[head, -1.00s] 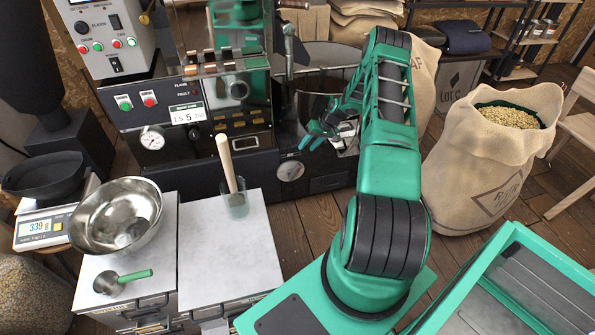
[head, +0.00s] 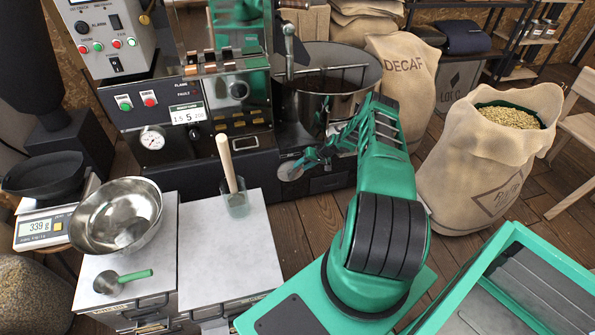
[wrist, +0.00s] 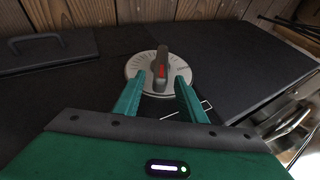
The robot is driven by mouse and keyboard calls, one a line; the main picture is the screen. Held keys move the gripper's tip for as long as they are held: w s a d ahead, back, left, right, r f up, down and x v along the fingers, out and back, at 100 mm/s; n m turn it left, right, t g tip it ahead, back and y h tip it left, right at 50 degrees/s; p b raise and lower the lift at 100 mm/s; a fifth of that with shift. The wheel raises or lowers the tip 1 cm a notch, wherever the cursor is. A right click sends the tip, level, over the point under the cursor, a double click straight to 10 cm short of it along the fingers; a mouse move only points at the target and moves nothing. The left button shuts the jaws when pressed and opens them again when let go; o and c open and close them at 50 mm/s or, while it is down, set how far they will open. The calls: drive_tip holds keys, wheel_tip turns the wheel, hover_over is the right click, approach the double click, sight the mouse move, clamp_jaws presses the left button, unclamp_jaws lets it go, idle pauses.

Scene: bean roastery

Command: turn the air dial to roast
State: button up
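The air dial (wrist: 149,62) is a pale round plate on a dark panel, with a grey bar knob (wrist: 160,68) bearing a red mark. The knob points nearly straight up in the wrist view. The plate's lettering is too small to read. In the head view the dial (head: 288,172) sits low on the roaster's front, partly covered by my gripper. My gripper (wrist: 159,84) is open, its two green fingers on either side of the knob's near end. I cannot tell whether they touch it. My gripper also shows in the head view (head: 303,161).
The roaster's cooling bin (head: 330,85) stands just behind my arm. A white-topped cabinet (head: 222,250) with a scoop cup (head: 237,205) stands left of the dial. A steel bowl (head: 115,215) is further left. Sacks (head: 480,165) stand right; floor before the dial is clear.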

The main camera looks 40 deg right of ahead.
sight(299, 168)
drive_tip(key=shift+x, duration=2)
clamp_jaws()
drive_tip(key=shift+d, duration=0.1)
